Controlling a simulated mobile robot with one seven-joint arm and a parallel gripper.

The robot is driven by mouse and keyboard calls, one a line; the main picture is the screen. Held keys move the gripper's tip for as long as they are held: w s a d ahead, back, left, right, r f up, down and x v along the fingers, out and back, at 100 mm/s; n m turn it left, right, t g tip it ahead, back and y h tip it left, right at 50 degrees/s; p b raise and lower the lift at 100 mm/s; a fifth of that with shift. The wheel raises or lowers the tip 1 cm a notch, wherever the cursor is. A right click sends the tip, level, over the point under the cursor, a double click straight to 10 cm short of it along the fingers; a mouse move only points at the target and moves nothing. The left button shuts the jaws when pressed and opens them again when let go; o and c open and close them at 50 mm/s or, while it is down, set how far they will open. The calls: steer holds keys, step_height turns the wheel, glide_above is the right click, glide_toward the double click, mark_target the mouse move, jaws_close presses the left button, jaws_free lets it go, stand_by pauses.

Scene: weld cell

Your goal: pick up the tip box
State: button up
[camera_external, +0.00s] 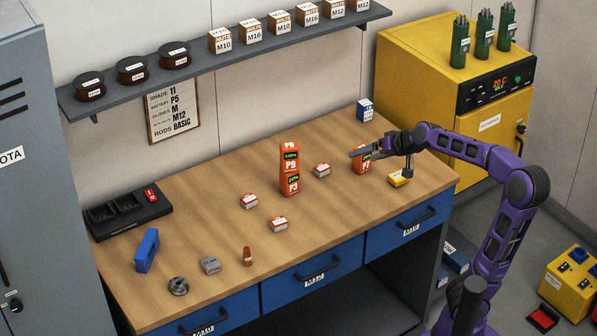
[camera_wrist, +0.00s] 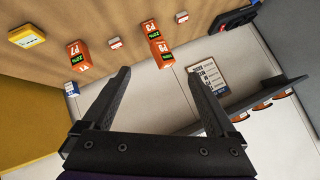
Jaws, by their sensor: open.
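No label that I can read names the tip box. Small boxes on the bench include a yellow one with a white top (camera_external: 400,177), also in the wrist view (camera_wrist: 27,38), and red-and-white ones (camera_external: 249,201) (camera_external: 278,224) (camera_external: 321,170); two of these show in the wrist view (camera_wrist: 115,43) (camera_wrist: 182,17). My gripper (camera_external: 354,152) is open and empty above the right part of the bench, up and left of the yellow box in the external view. In the wrist view its fingers (camera_wrist: 157,73) are spread apart with nothing between them.
An orange P7 battery (camera_external: 362,160) stands close by my gripper. Stacked P9 and P3 batteries (camera_external: 289,168) stand mid-bench (camera_external: 210,235). A blue-and-white box (camera_external: 365,110) is at the back. A shelf (camera_external: 215,62) hangs above; a yellow oven (camera_external: 425,75) stands right.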

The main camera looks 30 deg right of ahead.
steer(key=w+d+r+t+h+b, duration=0.1)
steer(key=w+d+r+t+h, duration=0.15)
steer(key=w, duration=0.55)
steer(key=a+f+t, duration=0.1)
steer(key=a+f, duration=0.2)
steer(key=a, duration=1.1)
steer(key=s+a+f+n+p, duration=0.1)
steer(key=s+a+f, duration=0.1)
steer(key=a+f, duration=0.6)
steer(key=n+h, duration=0.1)
steer(key=h, duration=0.2)
glide_toward(281, 223)
steer(key=shift+y, duration=0.25)
steer(key=x, duration=0.2)
steer(key=d+x, duration=0.1)
steer(key=x, duration=0.1)
steer(key=shift+w+f+b, duration=0.15)
steer(key=shift+w+b, duration=0.15)
steer(key=shift+b, duration=0.1)
steer(key=shift+a+x, duration=0.15)
steer(key=shift+x, duration=1.35)
steer(key=shift+a+x, duration=0.15)
steer(key=shift+x, duration=1.35)
jaws_close()
